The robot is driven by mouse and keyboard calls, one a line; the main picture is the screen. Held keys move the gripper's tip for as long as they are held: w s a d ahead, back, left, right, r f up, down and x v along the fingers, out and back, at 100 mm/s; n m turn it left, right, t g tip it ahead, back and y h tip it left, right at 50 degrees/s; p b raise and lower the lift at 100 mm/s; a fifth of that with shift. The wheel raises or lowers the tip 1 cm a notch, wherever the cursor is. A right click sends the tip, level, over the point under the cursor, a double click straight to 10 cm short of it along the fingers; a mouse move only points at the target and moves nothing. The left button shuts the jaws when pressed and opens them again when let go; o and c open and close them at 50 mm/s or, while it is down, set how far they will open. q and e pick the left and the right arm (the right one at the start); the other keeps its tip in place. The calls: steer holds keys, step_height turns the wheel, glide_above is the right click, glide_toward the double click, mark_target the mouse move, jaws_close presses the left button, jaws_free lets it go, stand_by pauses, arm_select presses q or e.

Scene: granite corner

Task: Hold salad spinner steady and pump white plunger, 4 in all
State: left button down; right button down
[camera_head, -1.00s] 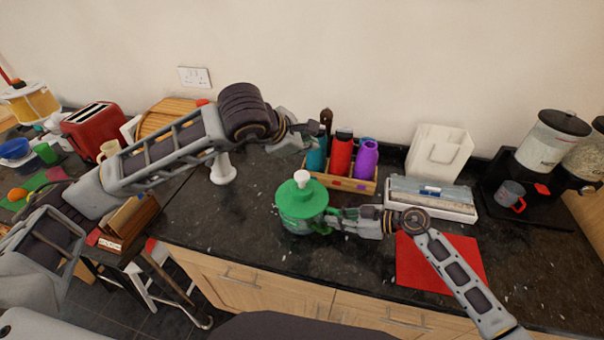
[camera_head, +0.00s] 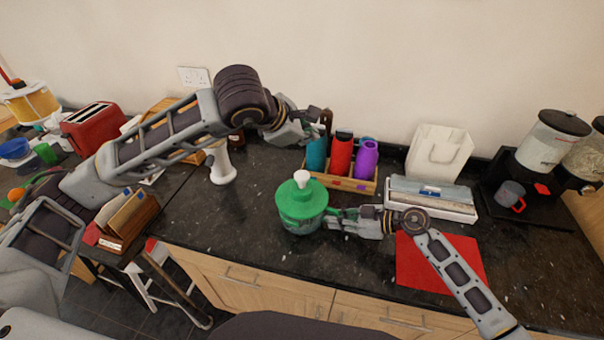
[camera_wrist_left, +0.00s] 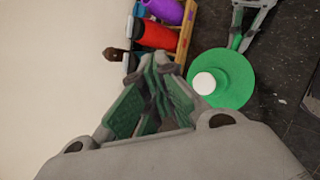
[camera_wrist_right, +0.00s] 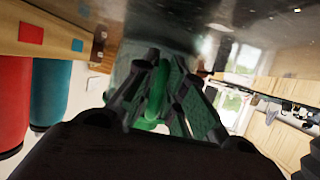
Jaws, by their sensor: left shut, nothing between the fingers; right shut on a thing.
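The salad spinner (camera_head: 301,212) stands upright on the dark counter, with a green lid and a white plunger (camera_head: 302,177) standing up at its centre. The left wrist view shows the lid (camera_wrist_left: 234,75) and plunger (camera_wrist_left: 204,83) to the right of my left gripper. My left gripper (camera_head: 314,138) is shut and empty, raised behind and above the spinner, apart from the plunger. My right gripper (camera_head: 331,217) is at the spinner's right side, shut on its green handle (camera_wrist_right: 156,92), which shows between the fingers in the right wrist view. The fingers partly hide the handle.
A wooden box (camera_head: 348,184) with several coloured bottles stands behind the spinner. A white pedestal-like object (camera_head: 220,164) stands to the left. A white tray (camera_head: 460,211) and a red mat (camera_head: 425,265) lie to the right. Counter in front of the spinner is clear.

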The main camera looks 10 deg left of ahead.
mark_target(305, 176)
arm_select(q)
steer(key=shift+f, duration=4.15)
